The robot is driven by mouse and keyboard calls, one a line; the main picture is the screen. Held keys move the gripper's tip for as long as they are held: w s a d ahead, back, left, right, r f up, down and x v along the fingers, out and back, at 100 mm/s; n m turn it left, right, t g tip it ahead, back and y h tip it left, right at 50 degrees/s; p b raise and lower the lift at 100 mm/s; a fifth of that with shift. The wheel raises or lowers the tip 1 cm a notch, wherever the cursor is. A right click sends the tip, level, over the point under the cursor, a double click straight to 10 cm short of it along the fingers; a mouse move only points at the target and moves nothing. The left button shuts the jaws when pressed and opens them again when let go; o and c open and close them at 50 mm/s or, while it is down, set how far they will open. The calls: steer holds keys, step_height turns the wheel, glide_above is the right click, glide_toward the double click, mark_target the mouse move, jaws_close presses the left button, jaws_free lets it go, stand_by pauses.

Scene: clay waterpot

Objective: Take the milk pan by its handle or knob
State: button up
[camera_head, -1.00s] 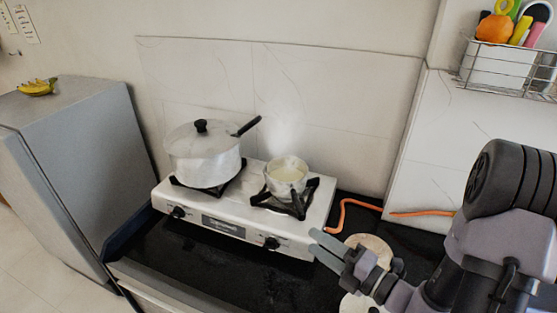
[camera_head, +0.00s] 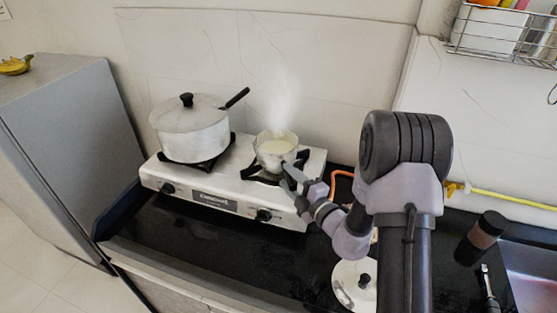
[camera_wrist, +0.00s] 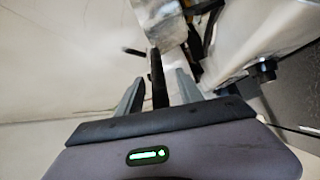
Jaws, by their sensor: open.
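The milk pan (camera_head: 277,146) is a small pale metal pan of white milk, with steam above it, on the right burner of the stove. My gripper (camera_head: 289,177) is at its front right side, in front of where its handle points. In the wrist view the pan's metal side (camera_wrist: 158,14) shows at the top. A dark handle (camera_wrist: 157,78), apparently the milk pan's, runs between the two fingers of my open gripper (camera_wrist: 161,84). The fingers stand apart on either side of it. In the head view my gripper mostly hides this handle.
A large lidded pot (camera_head: 192,130) with a dark handle stands on the left burner of the white stove (camera_head: 228,190). A round lid (camera_head: 345,284) and a dark bottle (camera_head: 481,238) are on the black counter at the right. The counter's front left is clear.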

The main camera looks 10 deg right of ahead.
steer(key=shift+w, duration=0.25)
steer(key=shift+c, duration=0.2)
jaws_close()
stand_by(1.1)
